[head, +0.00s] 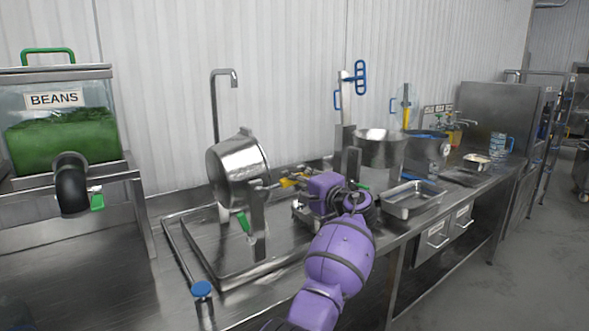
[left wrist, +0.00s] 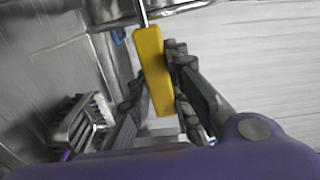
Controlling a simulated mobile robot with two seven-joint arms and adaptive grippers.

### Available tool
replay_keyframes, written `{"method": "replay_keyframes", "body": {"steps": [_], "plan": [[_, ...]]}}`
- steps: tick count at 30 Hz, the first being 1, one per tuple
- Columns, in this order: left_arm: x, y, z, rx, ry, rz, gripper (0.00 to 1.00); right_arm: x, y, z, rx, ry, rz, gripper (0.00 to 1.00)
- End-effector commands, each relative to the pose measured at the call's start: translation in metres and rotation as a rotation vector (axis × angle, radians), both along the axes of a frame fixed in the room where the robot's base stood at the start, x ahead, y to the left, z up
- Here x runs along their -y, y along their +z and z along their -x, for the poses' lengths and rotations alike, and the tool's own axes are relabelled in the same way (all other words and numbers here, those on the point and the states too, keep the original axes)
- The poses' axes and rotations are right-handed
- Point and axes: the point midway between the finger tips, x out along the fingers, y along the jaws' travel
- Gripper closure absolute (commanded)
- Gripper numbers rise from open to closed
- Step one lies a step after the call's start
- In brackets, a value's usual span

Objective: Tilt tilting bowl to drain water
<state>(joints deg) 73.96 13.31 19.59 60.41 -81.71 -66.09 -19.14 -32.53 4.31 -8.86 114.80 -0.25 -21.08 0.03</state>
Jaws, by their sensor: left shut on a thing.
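The metal tilting bowl (head: 238,172) hangs tilted on its stand over the sink basin in the head view. Its inside and any water are not visible. A yellow handle (head: 291,181) on a thin metal rod is to the right of the bowl. My left gripper (head: 298,185), on the purple arm, is shut on this handle. In the left wrist view, the yellow handle (left wrist: 154,72) stands between the dark fingers of my left gripper (left wrist: 158,82). My right gripper is not in view.
A faucet (head: 214,110) rises behind the bowl. The basin rim (head: 181,250) and a blue knob (head: 202,289) are in front. A bean dispenser (head: 62,125) stands left. A metal pot (head: 380,150) and a shallow tray (head: 410,200) are right of my arm. A brush (left wrist: 80,122) shows in the wrist view.

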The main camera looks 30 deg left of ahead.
Motion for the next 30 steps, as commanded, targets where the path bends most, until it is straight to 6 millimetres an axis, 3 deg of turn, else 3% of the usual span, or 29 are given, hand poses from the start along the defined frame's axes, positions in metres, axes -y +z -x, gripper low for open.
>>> {"method": "replay_keyframes", "body": {"steps": [12, 29, 30], "plan": [[0.0, -0.023, 0.0, -0.183, -0.001, -0.078, 1.0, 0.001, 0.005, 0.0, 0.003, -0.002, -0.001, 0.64], [0.0, -0.027, 0.0, -0.21, -0.001, -0.088, 1.0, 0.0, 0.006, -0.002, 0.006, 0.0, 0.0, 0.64], [0.0, -0.027, 0.0, -0.209, -0.001, -0.088, 0.8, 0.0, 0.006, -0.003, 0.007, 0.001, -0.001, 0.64]]}}
